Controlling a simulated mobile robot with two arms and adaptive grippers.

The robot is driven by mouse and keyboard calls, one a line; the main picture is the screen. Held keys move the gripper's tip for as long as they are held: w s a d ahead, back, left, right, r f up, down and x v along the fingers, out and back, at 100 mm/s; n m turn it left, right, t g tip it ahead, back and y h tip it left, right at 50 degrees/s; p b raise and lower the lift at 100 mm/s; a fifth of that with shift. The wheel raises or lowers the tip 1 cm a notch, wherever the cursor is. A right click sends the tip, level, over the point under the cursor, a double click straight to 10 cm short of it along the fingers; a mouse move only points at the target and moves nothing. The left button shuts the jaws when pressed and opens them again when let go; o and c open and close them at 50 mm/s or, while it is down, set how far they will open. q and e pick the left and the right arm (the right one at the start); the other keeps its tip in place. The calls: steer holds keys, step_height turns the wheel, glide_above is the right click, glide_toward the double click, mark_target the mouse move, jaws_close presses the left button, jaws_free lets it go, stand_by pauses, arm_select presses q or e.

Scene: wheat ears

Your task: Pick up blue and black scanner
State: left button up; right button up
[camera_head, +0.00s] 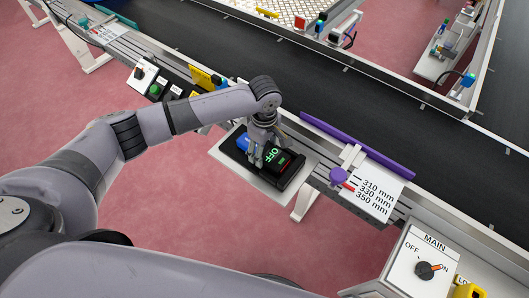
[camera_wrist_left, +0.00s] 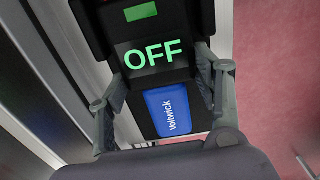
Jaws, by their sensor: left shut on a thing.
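The blue and black scanner (camera_head: 287,167) lies on a grey shelf plate at the side of the conveyor. Its black face shows green "OFF" text, and a blue part shows at its left end. In the left wrist view the scanner (camera_wrist_left: 152,58) fills the middle, with the blue "Voltwick" label nearest the palm. My left gripper (camera_head: 264,150) is over the scanner from above. Its two fingers (camera_wrist_left: 163,105) stand on either side of the body and are shut on it. My right gripper is not seen.
The shelf plate (camera_head: 232,163) is bolted beside the conveyor rail. A purple bar (camera_head: 357,144) and purple knob (camera_head: 338,175) are to the right, by a millimetre scale label (camera_head: 372,197). A MAIN switch box (camera_head: 424,262) stands at lower right. The dark belt (camera_head: 330,90) behind is clear.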

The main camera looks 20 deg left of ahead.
mark_target(265, 150)
arm_select(q)
steer(key=shift+c, duration=0.8)
steer(key=shift+r, duration=0.15)
steer(key=shift+r, duration=0.3)
step_height(265, 150, up, 19)
steer(key=p, duration=0.1)
steer(key=shift+r, duration=0.1)
stand_by(0.6)
